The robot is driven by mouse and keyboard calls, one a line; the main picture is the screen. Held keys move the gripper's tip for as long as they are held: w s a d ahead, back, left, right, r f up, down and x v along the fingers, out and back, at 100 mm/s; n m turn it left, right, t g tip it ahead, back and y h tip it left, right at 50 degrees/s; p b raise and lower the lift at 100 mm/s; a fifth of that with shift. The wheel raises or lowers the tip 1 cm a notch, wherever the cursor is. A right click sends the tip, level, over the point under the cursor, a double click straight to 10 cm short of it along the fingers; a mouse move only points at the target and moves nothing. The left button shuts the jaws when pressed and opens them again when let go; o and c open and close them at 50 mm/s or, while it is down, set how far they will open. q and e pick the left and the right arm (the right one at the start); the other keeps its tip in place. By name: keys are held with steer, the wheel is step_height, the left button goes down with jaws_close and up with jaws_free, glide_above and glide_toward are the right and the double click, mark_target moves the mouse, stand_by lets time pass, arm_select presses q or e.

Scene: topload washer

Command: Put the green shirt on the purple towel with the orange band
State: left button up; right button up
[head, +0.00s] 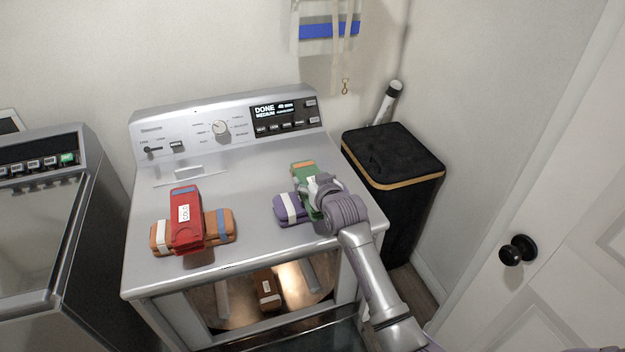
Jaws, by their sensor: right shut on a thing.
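The green shirt (304,181) is a folded bundle with an orange strip at its far end, on the right part of the silver machine's top. My right gripper (316,190) is shut on it and hides much of its near part. The purple towel (282,210) lies crosswise under the shirt, with a white band showing at its left. An orange band on the towel does not show; its right part is hidden by the shirt and gripper. I cannot tell whether the shirt touches the towel. My left gripper is not in view.
A red folded bundle (186,220) lies across an orange one (220,228) at the left of the silver top (240,185). Another brown bundle (266,289) is inside the open front. A black hamper (395,160) stands at the right. The middle of the top is clear.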

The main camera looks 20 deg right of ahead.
steer(key=o, duration=1.3)
steer(key=shift+f, duration=0.15)
steer(key=shift+c, duration=0.2)
steer(key=b+v, duration=0.2)
steer(key=v, duration=1)
steer(key=s+a+f+n+g, duration=0.15)
steer(key=s+f, duration=0.25)
steer(key=f, duration=0.8)
steer(key=s+f+g, duration=0.2)
steer(key=s+f, duration=0.3)
steer(key=f, duration=0.7)
steer(key=s+a+f+g, duration=0.15)
steer(key=s+f, duration=0.25)
steer(key=f, duration=0.8)
steer(key=s+d+f+g, duration=0.3)
steer(key=s+f+g, duration=0.2)
steer(key=s+f, duration=1.25)
steer(key=s+d+f+g, duration=0.1)
steer(key=s+f, duration=0.1)
steer(key=s, duration=0.7)
steer(key=s+d+f+g, duration=0.1)
steer(key=s+d+f, duration=0.1)
steer(key=s, duration=0.8)
steer(key=shift+s+d+f+g, duration=0.2)
steer(key=shift+f+g, duration=0.15)
steer(key=shift+g, duration=0.05)
steer(key=shift+n, duration=0.25)
